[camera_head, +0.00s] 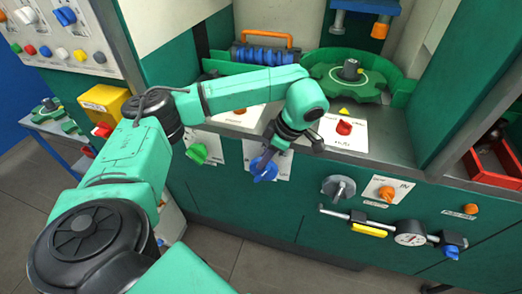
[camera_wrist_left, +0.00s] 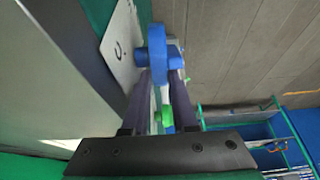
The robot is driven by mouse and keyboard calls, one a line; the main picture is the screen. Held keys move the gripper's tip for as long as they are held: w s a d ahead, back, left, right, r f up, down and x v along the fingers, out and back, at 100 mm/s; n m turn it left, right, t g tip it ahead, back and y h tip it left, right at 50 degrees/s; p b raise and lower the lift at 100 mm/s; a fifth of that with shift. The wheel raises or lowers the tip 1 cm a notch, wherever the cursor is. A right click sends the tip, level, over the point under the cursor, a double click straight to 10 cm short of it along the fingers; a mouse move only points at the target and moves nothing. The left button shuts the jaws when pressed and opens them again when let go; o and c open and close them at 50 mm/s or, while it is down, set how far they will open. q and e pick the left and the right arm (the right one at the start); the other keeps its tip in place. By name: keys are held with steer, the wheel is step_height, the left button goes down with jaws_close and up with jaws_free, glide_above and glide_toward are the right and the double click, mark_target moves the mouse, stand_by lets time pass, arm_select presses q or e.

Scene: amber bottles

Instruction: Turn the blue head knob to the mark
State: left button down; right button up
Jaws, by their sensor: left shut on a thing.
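The blue head knob (camera_head: 263,169) sits on a white plate (camera_head: 284,168) on the green front panel of the machine. My left gripper (camera_head: 271,156) reaches down to it from above and is shut on it. In the left wrist view, the blue knob (camera_wrist_left: 157,52) lies between the two dark fingers of my left gripper (camera_wrist_left: 160,78). Part of the white plate (camera_wrist_left: 119,45) shows beside it, with a dark curved sign. The gripper hides part of the knob and plate in the head view, and I cannot make out the mark there. My right gripper is not in view.
A green knob (camera_head: 197,153) is left of the blue one. A red knob (camera_head: 344,127) sits on the ledge above right. A grey round knob (camera_head: 338,188), an orange knob (camera_head: 386,192) and a dial gauge (camera_head: 410,233) are on the panel to the right.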

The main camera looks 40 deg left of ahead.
arm_select(q)
steer(key=shift+w+d+r+g+y+p, duration=0.2)
steer(key=shift+d+r+g+y+p, duration=0.15)
steer(key=shift+y+p, duration=0.65)
steer(key=shift+d+f+p, duration=0.15)
steer(key=shift+f+p, duration=0.15)
steer(key=shift+p, duration=0.35)
steer(key=c, duration=1)
jaws_free()
steer(key=p+v, duration=0.1)
steer(key=v, duration=1.3)
steer(key=shift+w+d, duration=0.2)
steer(key=shift+d, duration=0.15)
steer(key=shift+d, duration=0.1)
